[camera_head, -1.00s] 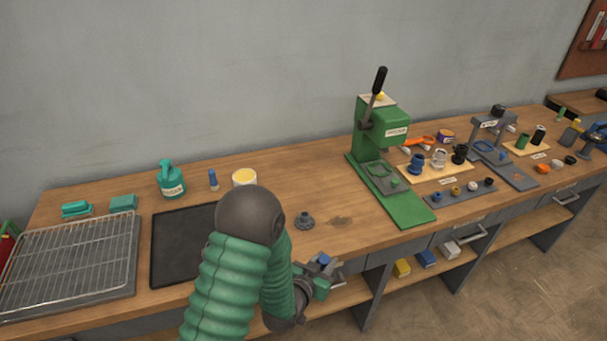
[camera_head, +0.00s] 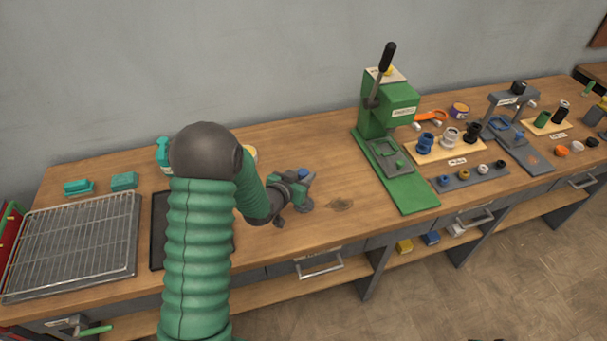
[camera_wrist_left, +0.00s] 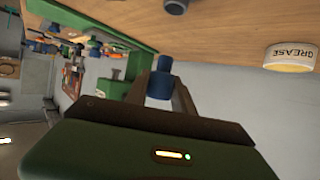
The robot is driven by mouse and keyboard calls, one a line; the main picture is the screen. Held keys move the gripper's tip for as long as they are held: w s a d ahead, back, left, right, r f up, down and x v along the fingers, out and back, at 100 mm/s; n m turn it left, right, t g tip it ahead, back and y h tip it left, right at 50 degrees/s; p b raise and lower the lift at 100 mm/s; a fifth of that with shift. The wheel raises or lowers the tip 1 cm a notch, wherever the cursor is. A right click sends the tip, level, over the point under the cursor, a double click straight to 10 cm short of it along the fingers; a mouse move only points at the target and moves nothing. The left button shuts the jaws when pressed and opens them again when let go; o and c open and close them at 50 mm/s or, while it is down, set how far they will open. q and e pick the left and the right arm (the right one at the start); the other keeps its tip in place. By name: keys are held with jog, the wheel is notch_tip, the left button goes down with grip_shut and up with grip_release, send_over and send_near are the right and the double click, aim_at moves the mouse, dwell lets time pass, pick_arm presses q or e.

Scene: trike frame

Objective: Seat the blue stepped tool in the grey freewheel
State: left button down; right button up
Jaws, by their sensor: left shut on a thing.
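The blue stepped tool (camera_wrist_left: 161,84) is held between the fingers of my left gripper (camera_wrist_left: 165,98) in the left wrist view. Its narrower end sticks out past the fingertips. In the head view my left gripper (camera_head: 303,183) is over the bench, with the blue tool (camera_head: 303,173) showing as a small blue patch. The grey freewheel (camera_head: 303,207) lies on the bench just below the gripper and is partly hidden by it. Part of the freewheel shows at the top edge of the left wrist view (camera_wrist_left: 175,6), apart from the tool. My right gripper is not in view.
The green press (camera_head: 390,130) stands right of my gripper. The grease tin (camera_wrist_left: 290,58) is nearby, mostly hidden behind my arm in the head view. A wire rack (camera_head: 75,240) lies at the left. Bare bench lies between gripper and press.

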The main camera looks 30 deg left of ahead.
pick_arm(q)
notch_tip(320, 180, down, 5)
jog(key=b, duration=0.3)
jog(key=shift+s+d+r+b, duration=0.1)
jog(key=shift+d+r+b, duration=0.1)
jog(key=shift+b, duration=0.2)
jog(key=shift+a+f, duration=0.1)
jog(key=shift+f, duration=0.15)
dwell(0.9)
jog(key=shift+f+b, duration=1.25)
jog(key=shift+b, duration=0.05)
jog(key=c, duration=1)
grip_release()
jog(key=shift+s, duration=0.1)
